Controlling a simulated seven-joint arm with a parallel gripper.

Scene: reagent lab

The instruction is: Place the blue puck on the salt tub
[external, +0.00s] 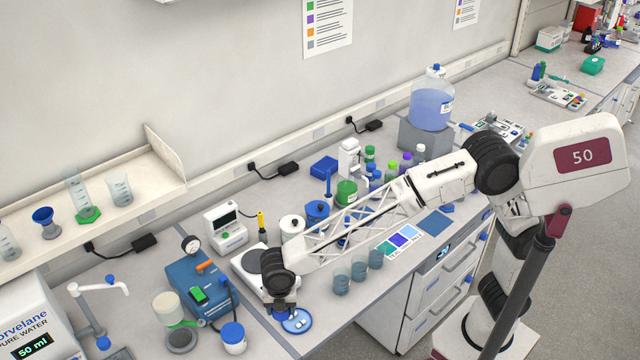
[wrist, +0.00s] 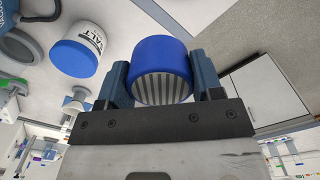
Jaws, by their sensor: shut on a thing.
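The blue puck (wrist: 162,70) sits between the two fingers of my gripper (wrist: 163,82) in the wrist view. It has a smooth blue side and a grey ribbed face. My gripper is shut on it. The salt tub (external: 234,341) stands upright on the bench, white with a blue lid, left of and apart from my gripper (external: 280,308) in the external view. Its lid and SALT label also show at the upper left of the wrist view (wrist: 75,57).
A blue instrument with a gauge (external: 199,287) stands behind the salt tub. A funnel stand (external: 180,338) is left of the tub. A hotplate (external: 250,263) is behind my gripper, and several blue-grey beakers (external: 358,268) stand to its right. The bench's front edge is close by.

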